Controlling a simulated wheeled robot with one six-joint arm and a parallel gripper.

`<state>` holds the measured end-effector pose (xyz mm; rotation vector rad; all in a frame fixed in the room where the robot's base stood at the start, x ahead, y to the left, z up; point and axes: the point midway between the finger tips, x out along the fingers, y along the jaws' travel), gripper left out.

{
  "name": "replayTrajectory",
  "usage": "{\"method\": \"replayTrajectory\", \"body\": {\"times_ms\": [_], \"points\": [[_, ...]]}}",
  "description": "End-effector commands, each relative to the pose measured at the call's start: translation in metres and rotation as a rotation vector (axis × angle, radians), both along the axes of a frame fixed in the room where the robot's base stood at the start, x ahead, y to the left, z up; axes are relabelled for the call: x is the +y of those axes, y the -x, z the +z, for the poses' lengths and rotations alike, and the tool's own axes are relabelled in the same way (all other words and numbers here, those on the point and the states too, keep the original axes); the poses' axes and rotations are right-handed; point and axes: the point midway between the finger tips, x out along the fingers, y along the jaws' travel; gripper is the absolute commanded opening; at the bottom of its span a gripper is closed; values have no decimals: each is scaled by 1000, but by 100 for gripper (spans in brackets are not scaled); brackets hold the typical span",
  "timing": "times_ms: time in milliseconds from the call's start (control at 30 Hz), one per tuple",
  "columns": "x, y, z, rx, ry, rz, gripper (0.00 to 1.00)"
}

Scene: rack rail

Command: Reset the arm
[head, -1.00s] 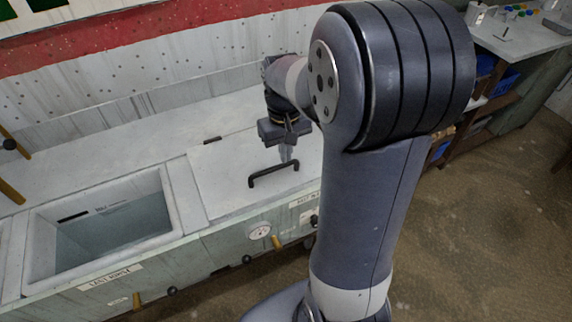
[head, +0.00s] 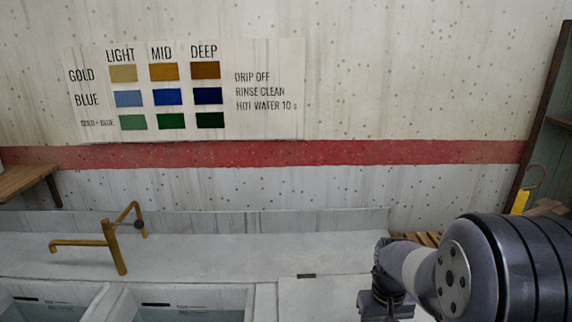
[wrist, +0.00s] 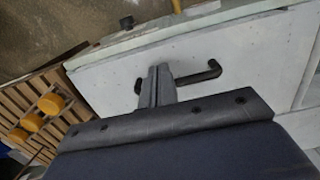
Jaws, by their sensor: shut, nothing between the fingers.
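My arm, dark grey with a pale band, is at the lower right of the head view. My gripper shows in the wrist view (wrist: 157,86) with its two fingers shut together and nothing between them. The fingers overlap a black bar handle (wrist: 203,74) on a white lid (wrist: 255,60); I cannot tell whether they touch it. In the head view the fingertips are below the frame, and only part of the lid (head: 315,295) shows, without its handle.
A brass tap (head: 115,247) stands behind water-filled basins (head: 190,314) at lower left. A colour chart (head: 270,60) hangs on the wall. A wooden shelf (head: 28,180) juts out at left. A slatted wooden rack with yellow knobs (wrist: 50,103) is at left in the wrist view.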

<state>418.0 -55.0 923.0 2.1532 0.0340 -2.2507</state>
Motion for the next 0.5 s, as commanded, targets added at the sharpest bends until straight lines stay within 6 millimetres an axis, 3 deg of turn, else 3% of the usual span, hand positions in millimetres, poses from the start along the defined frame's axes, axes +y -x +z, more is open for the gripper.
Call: {"method": "replayTrajectory", "body": {"times_ms": [233, 500], "points": [[0, 1, -53, 5, -1, 0, 0], [-2, 4, -77, 11, -2, -1, 0]]}}
